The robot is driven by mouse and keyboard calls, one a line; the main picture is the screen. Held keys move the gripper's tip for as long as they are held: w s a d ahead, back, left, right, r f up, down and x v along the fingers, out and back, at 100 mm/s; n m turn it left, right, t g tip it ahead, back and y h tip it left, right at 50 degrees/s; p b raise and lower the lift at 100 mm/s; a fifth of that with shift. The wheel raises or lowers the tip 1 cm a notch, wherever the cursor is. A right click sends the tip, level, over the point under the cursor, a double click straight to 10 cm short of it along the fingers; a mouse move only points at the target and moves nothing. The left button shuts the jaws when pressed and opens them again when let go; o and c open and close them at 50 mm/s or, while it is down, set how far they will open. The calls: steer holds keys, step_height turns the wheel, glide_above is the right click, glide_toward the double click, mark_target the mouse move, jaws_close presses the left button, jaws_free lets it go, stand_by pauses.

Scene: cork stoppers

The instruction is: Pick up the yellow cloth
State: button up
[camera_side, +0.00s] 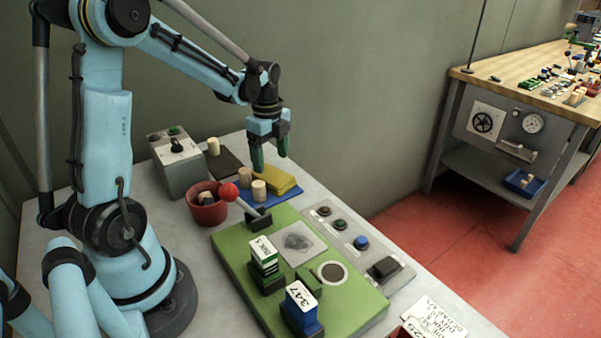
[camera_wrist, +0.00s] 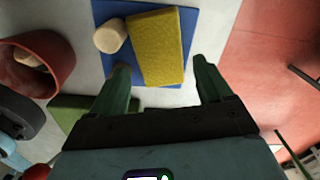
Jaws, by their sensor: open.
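The yellow cloth (camera_side: 272,180) is a thick folded block lying on a blue mat (camera_side: 284,196) at the back of the table. In the wrist view the yellow cloth (camera_wrist: 157,48) lies beyond and between my fingertips, on the blue mat (camera_wrist: 191,50). My gripper (camera_side: 269,155) is open and empty, above the cloth with its green fingers pointing down. In the wrist view my gripper (camera_wrist: 163,80) spreads its fingers wider than the cloth. A cork stopper (camera_wrist: 110,36) stands beside the cloth on its left; it also shows in the side view (camera_side: 259,190).
A red-brown pot (camera_side: 208,212) holding corks stands left of the mat. A red-knobbed lever (camera_side: 229,192) rises from the green board (camera_side: 335,305) in front. A grey control box (camera_side: 180,167) and a dark mat (camera_side: 227,163) with a cork (camera_side: 213,146) are behind.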

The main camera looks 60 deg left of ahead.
mark_target(271, 174)
steer(key=shift+s+a+f, duration=0.1)
steer(key=shift+f, duration=2.45)
steer(key=shift+c, duration=0.3)
steer(key=c, duration=0.7)
steer(key=shift+r, duration=0.1)
steer(key=shift+w+r, duration=0.2)
steer(key=shift+r, duration=0.1)
step_height(271, 174, up, 6)
steer(key=shift+r, duration=0.25)
steer(key=w, duration=1.9)
steer(key=shift+w+f, duration=0.15)
steer(key=shift+w, duration=0.15)
